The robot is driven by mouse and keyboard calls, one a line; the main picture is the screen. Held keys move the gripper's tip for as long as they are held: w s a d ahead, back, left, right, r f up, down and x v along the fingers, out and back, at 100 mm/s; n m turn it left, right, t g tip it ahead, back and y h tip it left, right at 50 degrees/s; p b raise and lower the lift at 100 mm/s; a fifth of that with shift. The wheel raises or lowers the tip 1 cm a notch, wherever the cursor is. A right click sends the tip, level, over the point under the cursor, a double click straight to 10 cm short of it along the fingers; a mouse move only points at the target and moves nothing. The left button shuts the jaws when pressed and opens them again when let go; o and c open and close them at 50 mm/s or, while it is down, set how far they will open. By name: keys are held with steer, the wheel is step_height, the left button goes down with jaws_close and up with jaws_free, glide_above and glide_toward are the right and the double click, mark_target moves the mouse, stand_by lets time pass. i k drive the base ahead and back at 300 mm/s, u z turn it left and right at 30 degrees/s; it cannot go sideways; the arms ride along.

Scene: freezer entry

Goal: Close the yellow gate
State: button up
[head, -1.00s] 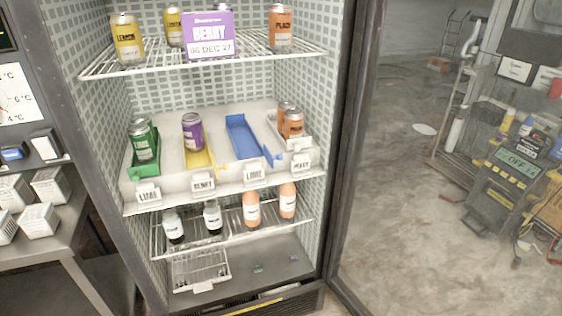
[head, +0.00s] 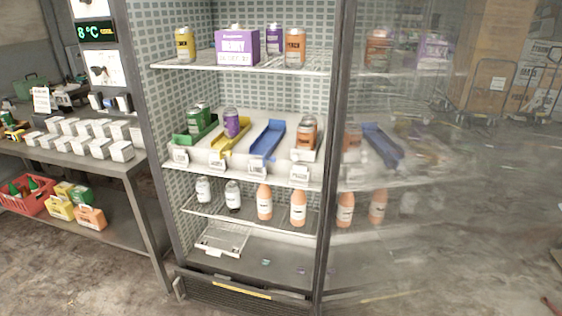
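A yellow chute (head: 221,146) is on the middle shelf of the open cooler, between a green chute (head: 189,138) and a blue chute (head: 268,139). A purple can (head: 231,123) stands in the yellow chute. The chute's front end is small and blurred, and I cannot tell whether a gate there is open or shut. A white label (head: 218,164) is on the shelf edge below it. No separate yellow gate shows clearly. My gripper is not in view.
A glass door (head: 400,200) stands to the right, with reflections of the cooler's contents. Cans and a purple box (head: 237,46) are on the top shelf, bottles (head: 264,202) below. A table with white boxes (head: 100,148) is at left. Concrete floor (head: 110,275) shows at lower left.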

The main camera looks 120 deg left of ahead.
mark_target(225, 150)
steer(key=i, duration=0.65)
steer(key=u, duration=4.75)
steer(key=i, duration=2.25)
steer(key=u, duration=0.5)
